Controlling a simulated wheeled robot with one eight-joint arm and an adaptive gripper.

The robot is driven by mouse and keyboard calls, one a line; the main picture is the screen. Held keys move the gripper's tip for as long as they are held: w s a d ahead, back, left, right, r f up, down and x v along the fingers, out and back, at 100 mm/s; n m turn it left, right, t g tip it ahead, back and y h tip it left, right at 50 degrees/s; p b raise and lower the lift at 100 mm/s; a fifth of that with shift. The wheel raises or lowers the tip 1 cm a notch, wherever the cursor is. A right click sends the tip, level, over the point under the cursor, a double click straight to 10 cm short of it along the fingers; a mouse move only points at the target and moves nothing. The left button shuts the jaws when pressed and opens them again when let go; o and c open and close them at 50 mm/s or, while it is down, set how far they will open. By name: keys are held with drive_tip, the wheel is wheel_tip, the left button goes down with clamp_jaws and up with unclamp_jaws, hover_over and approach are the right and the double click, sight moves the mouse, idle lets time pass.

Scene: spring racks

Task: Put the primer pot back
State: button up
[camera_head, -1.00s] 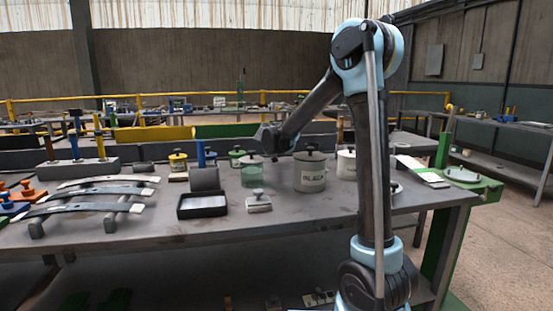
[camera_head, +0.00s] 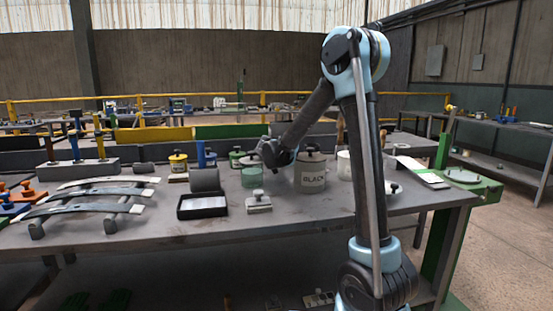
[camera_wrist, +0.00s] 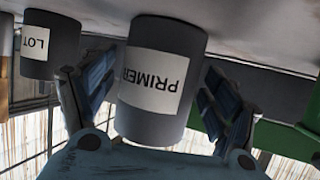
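The primer pot (camera_wrist: 165,80) is a dark grey cylinder with a white PRIMER label, large in the wrist view, where the label reads upside down. My gripper (camera_wrist: 160,90) has its blue-padded fingers spread on either side of the pot. A narrow gap shows beside the left finger; contact on the right is unclear. In the head view my gripper (camera_head: 277,153) is low over the back of the bench, between the teal pot and the pot labelled BLACK. I cannot make out the primer pot there; my gripper or the pots may hide it.
The teal pot (camera_head: 252,177) and BLACK pot (camera_head: 311,179) stand close by. A pot labelled LOT (camera_wrist: 48,45) is beside the primer pot. A black tray (camera_head: 202,213) and a handled block (camera_head: 258,207) lie in front. The bench's (camera_head: 310,210) front right is clear.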

drive_tip(key=shift+s+r, duration=0.1)
drive_tip(key=shift+v, duration=3.65)
